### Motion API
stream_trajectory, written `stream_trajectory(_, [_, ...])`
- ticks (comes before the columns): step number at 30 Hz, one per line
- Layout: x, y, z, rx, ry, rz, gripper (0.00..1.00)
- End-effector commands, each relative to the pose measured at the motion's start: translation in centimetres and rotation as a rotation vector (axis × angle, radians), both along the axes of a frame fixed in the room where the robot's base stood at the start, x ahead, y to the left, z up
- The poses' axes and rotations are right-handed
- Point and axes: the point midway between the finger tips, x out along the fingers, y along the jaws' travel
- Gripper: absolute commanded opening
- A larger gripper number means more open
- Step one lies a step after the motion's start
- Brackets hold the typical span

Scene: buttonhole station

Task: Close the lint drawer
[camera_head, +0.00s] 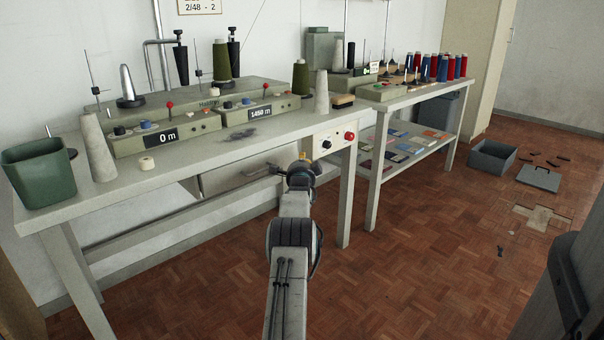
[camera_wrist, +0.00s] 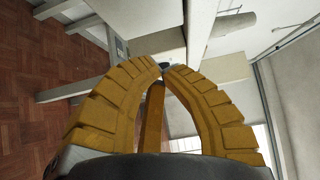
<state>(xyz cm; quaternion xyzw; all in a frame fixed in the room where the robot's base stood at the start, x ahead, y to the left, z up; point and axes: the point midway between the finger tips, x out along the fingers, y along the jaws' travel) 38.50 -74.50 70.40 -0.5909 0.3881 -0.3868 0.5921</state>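The lint drawer (camera_head: 240,174) is a pale grey box under the front edge of the work table, left of the control box. It appears to stand out from under the tabletop, with a dark handle on its front. My gripper (camera_head: 300,172) is to the right of the drawer front, near the control box; its fingers are too small to read there. In the wrist view, the yellow ribbed fingers of my gripper (camera_wrist: 165,70) curve in with tips nearly meeting. I see nothing held. A pale panel lies beyond the tips; I cannot tell whether it is the drawer.
The work table (camera_head: 130,185) carries winders, cones and a green bin (camera_head: 40,170). The control box (camera_head: 335,139) and a table leg (camera_head: 347,195) stand close right of my gripper. A grey open box (camera_head: 492,157) lies on the floor. The front floor is clear.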

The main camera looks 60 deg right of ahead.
Motion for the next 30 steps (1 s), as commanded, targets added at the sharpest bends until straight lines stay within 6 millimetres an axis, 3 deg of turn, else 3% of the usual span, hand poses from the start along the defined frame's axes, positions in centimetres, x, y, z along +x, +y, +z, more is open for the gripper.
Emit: stream_trajectory(30, [-3.1, 6.9, 0.0, 0.0, 0.0, -0.001, 0.0])
